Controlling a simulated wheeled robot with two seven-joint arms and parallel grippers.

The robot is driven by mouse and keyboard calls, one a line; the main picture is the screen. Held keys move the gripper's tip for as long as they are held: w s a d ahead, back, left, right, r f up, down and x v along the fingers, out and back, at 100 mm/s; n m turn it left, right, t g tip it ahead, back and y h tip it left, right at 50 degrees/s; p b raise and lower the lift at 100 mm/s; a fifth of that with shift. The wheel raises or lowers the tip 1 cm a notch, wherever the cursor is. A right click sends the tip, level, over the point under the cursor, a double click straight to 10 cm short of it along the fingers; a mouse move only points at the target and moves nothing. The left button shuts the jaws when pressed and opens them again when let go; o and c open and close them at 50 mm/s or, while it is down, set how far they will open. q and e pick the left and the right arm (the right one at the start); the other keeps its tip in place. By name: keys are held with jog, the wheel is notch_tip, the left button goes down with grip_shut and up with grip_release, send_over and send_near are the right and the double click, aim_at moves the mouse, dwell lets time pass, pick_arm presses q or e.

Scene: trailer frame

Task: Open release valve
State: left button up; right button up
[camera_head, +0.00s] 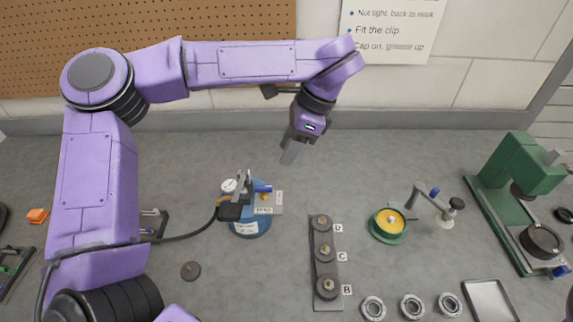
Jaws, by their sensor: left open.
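My left gripper (290,152) hangs at the end of my purple arm, pointing down, above the grey bench behind the valve assembly. It is seen nearly edge-on, looks empty and touches nothing that I can make out. The valve assembly stands to its lower left on a round blue base (251,229). It has a white dial gauge (229,186), a blue lever-like part (262,188), a brass part (264,197) and a small label plate (277,200). A black hose runs to it from the left. Which part is the release valve is too small to tell. My right gripper is out of view.
Right of the valve are a grey strip with lettered round parts (324,254), a green-and-yellow round fixture (389,224), a green press (520,180), several metal rings (411,306) and a tray (490,299). The bench behind is clear.

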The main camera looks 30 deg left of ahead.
aim_at(264, 187)
pick_arm(q)
jog(key=s+a+f, duration=0.1)
jog(key=s+f, duration=0.1)
jog(key=s+a+f+p, duration=0.1)
jog(key=s+f, duration=0.1)
jog(key=s+a+f+p, duration=0.1)
jog(key=s+f, duration=0.1)
jog(key=w+f, duration=0.2)
jog(key=f, duration=0.1)
jog(key=shift+w+a, duration=0.15)
jog(key=shift+w, duration=0.15)
jog(key=shift+s+r, duration=0.15)
jog(key=shift+s, duration=0.25)
jog(key=shift+c, duration=0.3)
jog(key=shift+s+r, duration=0.15)
jog(key=shift+s, duration=0.1)
jog(key=c, duration=0.5)
grip_shut()
jog(key=shift+w+a, duration=0.1)
jog(key=shift+w, duration=0.05)
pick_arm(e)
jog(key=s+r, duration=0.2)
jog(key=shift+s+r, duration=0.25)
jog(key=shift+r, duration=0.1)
